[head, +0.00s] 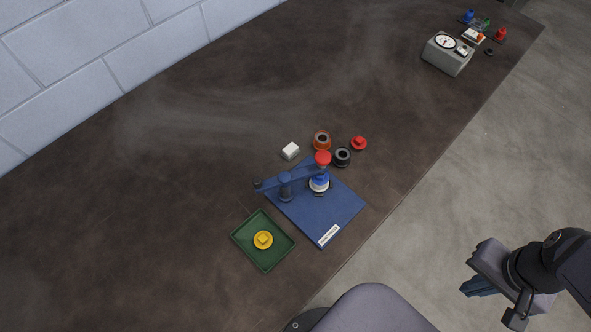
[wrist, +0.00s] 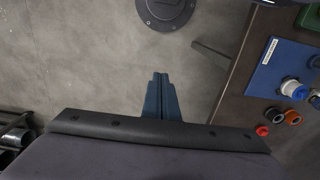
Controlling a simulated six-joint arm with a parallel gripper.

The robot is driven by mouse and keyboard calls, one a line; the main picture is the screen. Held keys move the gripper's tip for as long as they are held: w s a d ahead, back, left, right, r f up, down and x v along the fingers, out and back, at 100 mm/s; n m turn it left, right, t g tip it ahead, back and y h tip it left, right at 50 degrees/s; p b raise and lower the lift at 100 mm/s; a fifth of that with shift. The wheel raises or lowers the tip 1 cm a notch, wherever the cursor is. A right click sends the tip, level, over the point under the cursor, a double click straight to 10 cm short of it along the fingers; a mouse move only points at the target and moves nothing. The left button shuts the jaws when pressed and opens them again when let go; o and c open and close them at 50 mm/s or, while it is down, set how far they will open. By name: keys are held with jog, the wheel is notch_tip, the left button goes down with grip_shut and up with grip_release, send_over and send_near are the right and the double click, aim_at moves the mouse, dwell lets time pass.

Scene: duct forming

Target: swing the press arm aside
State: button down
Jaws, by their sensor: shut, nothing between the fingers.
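The press has a blue base plate (head: 338,213) on the dark table. In the wrist view the base plate (wrist: 265,64) and the white and blue piece (wrist: 292,88) show at the right. My gripper (head: 478,287) is shut and empty, off the table's edge at the lower right, well apart from the press. Its blue fingers also show in the wrist view (wrist: 160,95).
A green tray (head: 242,238) holds a yellow piece (head: 263,240). A grey gauge box (head: 447,54) stands far right. The table's left is clear.

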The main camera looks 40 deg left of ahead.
jog(key=c, duration=2.4)
grip_release()
jog(key=shift+c, duration=0.2)
jog(key=o, duration=0.8)
jog(key=shift+a, duration=0.25)
jog(key=s+a+f+n+g, duration=0.1)
jog(key=s+a+n, duration=0.3)
jog(key=a, duration=0.8)
jog(key=s+a+f+n, duration=0.1)
jog(key=s+a+n, duration=0.35)
jog(key=a, duration=0.85)
jog(key=s+a+f+n+g, duration=0.1)
jog(key=a+n, duration=0.5)
jog(key=a, duration=0.6)
jog(key=s+a+r+n+g+y, duration=0.1)
jog(key=a+r+n+y, duration=0.2)
jog(key=a+r+n, duration=0.4)
jog(key=a+n, duration=0.1)
jog(key=n, duration=0.4)
jog(key=shift+a+r, duration=0.3)
jog(key=shift+a, duration=0.1)
